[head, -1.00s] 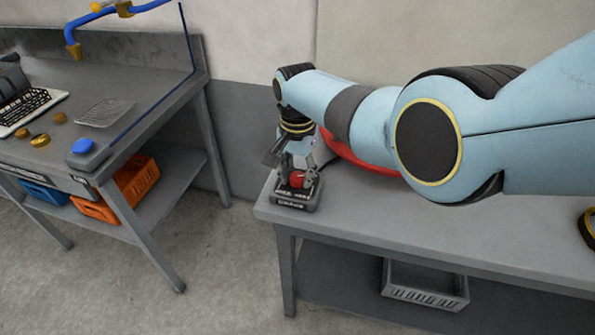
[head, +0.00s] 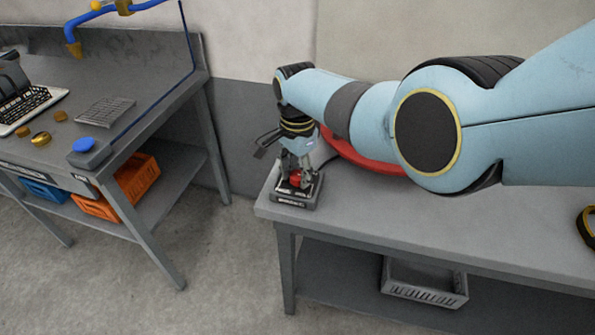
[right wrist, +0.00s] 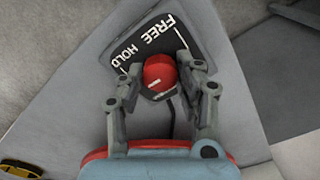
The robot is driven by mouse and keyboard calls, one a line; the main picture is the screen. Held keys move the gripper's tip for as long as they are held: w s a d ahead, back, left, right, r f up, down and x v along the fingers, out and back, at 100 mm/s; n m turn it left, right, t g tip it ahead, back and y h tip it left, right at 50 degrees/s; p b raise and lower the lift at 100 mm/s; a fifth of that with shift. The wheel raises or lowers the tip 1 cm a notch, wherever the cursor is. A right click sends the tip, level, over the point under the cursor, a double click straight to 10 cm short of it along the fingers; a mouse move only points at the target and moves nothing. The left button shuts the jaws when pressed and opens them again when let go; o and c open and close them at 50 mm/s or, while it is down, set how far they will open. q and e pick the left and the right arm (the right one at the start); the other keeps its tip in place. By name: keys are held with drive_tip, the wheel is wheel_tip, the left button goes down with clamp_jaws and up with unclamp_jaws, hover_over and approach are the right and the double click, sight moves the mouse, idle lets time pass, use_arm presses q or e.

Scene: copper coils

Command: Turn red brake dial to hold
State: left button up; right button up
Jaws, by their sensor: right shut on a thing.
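The red brake dial (head: 295,181) sits on a dark box (head: 296,197) at the left end of the right-hand bench. In the right wrist view the dial (right wrist: 159,73) is round, with short white marks on its lower face. White words FREE and HOLD stand on the dark plate (right wrist: 163,35) beside it. I cannot tell which word the dial points to. My right gripper (head: 296,180) reaches down over the box. Its two fingers are shut on the dial, one on each side, as the right wrist view (right wrist: 158,77) shows. My left gripper is out of view.
A red rounded thing (head: 365,158) lies behind my right arm on the bench (head: 400,225). A grey crate (head: 425,284) stands on the shelf below. A second bench at the left holds a blue button (head: 83,145) and a grey grid tray (head: 105,112).

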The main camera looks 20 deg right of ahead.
sight(297, 174)
drive_tip(key=o, duration=1.1)
drive_tip(key=shift+o, duration=0.2)
wheel_tip(297, 174, up, 12)
